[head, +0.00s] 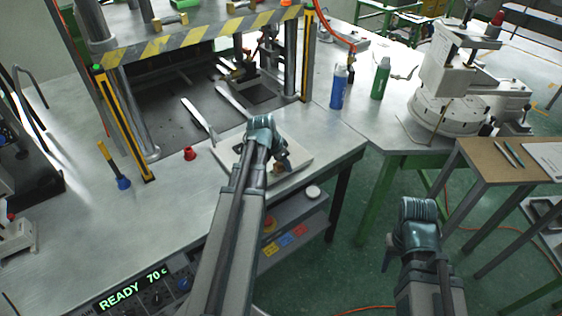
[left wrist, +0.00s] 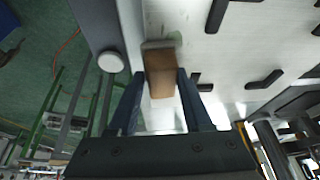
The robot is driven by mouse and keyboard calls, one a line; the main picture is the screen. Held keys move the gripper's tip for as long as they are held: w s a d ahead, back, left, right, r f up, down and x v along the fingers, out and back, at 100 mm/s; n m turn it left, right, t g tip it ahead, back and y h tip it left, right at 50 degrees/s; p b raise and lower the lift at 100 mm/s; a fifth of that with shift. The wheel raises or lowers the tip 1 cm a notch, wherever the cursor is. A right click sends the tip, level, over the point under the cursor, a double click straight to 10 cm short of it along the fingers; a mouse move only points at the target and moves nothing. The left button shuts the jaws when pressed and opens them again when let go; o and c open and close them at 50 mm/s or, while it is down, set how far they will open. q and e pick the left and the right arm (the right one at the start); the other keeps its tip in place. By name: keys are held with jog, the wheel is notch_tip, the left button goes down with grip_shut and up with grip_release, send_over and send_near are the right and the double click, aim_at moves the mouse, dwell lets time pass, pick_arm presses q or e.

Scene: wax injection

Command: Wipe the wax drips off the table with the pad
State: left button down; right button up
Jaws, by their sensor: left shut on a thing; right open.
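My left gripper (head: 279,158) reaches over the front right of the grey table (head: 330,140). In the left wrist view its two dark fingers (left wrist: 161,85) are shut on the pad (left wrist: 160,68), a brown block with a greyish face at its far end. A pale green smear (left wrist: 172,36) shows on the light surface right beside the pad's end. Whether the pad touches the surface is hard to tell. In the head view the arm partly hides the pad. My right gripper (head: 418,215) is open, low at the right, away from the table; its fingertips are hard to make out.
A pale board (head: 300,150) lies under the left gripper. Dark angled pieces (left wrist: 265,79) stand on the light surface in the wrist view. A striped press frame (head: 200,38) stands behind. Blue (head: 338,88) and green (head: 380,79) bottles stand at the back right.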

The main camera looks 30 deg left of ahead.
aim_at(273, 171)
pick_arm(q)
jog(key=shift+s, duration=0.65)
jog(key=shift+w+a+f, duration=0.1)
jog(key=shift+w+a, duration=0.2)
jog(key=shift+a, duration=0.35)
jog(key=shift+w+a+r, duration=0.1)
jog(key=shift+w+a, duration=0.15)
jog(key=shift+a, duration=0.4)
jog(key=shift+w+a+f, duration=0.1)
jog(key=shift+w+a, duration=0.2)
jog(key=shift+a, duration=0.35)
jog(key=shift+s+a, duration=0.4)
jog(key=shift+s, duration=0.2)
jog(key=shift+d, duration=0.15)
jog(key=shift+s+d, duration=0.55)
jog(key=shift+d, duration=0.1)
jog(key=shift+s+d, duration=0.2)
jog(key=shift+d, duration=0.4)
jog(key=shift+s+d, duration=0.15)
jog(key=shift+d, duration=0.4)
